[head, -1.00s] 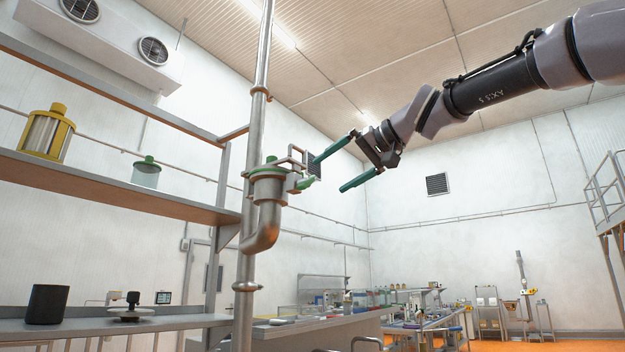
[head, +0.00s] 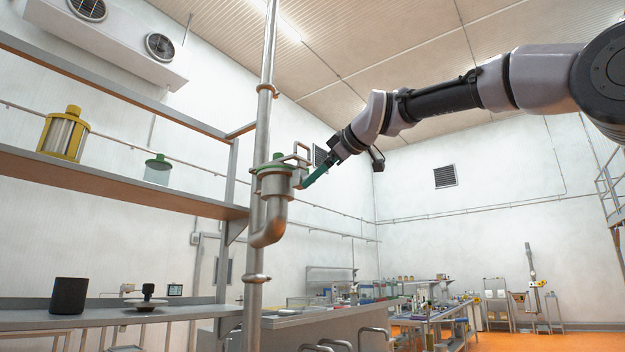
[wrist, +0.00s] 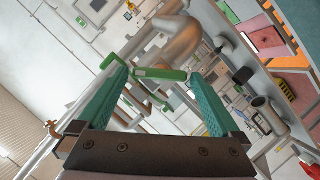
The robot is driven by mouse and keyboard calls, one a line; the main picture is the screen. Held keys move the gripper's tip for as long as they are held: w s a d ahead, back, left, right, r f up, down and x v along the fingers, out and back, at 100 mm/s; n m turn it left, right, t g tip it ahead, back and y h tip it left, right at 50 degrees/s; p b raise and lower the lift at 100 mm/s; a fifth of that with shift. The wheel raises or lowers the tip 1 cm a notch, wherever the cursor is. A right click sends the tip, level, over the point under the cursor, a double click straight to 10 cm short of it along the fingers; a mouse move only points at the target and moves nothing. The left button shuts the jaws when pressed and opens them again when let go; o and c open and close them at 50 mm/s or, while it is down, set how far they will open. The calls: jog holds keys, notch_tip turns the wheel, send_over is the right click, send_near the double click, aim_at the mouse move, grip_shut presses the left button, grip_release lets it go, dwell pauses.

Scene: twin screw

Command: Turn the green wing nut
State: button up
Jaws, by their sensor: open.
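The green wing nut (wrist: 160,74) shows in the wrist view as a flat green bar between my fingertips. It belongs to the metal pipe fitting (head: 276,181), which has a green cap and is fixed to the upright pipe. My gripper (head: 309,181) is at the right side of the fitting in the head view, its teal fingers pointing at it. In the wrist view my gripper (wrist: 157,76) is open, with one finger on each side of the wing nut. I cannot tell whether either finger touches it. In the head view the fingers mostly hide the nut.
The upright pipe (head: 262,120) runs just left of the fitting. A bent handle (head: 301,150) rises beside the cap. Shelves (head: 110,183) at the left hold a yellow-framed canister (head: 64,134) and a green-lidded jar (head: 158,169). The air right of the fitting is clear apart from my arm.

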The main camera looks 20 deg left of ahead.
jog(key=shift+x, duration=1.45)
jog(key=c, duration=1.1)
jog(key=shift+c, duration=0.2)
jog(key=m+g, duration=0.1)
jog(key=m, duration=0.2)
jog(key=shift+g, duration=0.4)
jog(key=shift+m+g+y, duration=0.4)
jog(key=shift+m+g, duration=0.5)
jog(key=shift+m, duration=0.3)
